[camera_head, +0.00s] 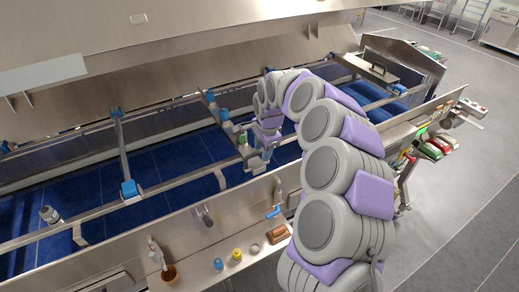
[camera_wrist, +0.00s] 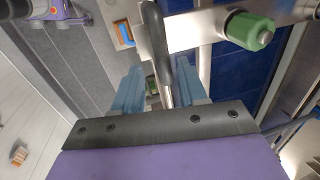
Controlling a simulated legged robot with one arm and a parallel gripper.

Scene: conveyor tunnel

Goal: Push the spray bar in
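A metal bar with a green knob (camera_wrist: 248,30) crosses the top of the wrist view; I take it to be the spray bar (camera_wrist: 205,32). A dark grey and metal handle (camera_wrist: 157,45) runs down from it between my fingers. My gripper (camera_wrist: 160,88) has two light blue fingers, spread apart, with gaps on both sides of the handle. In the head view my gripper (camera_head: 262,160) is at the near side of the conveyor, beside a crossbar (camera_head: 226,122) with a green part at its near end. My arm hides part of this area.
A blue conveyor belt (camera_head: 95,197) runs behind a metal rail. Another crossbar (camera_head: 122,155) with blue ends stands to the left. A near ledge holds a blue jar (camera_head: 219,263), a yellow jar (camera_head: 237,254) and a brown block (camera_head: 278,235). Grey floor (camera_head: 455,190) is open at right.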

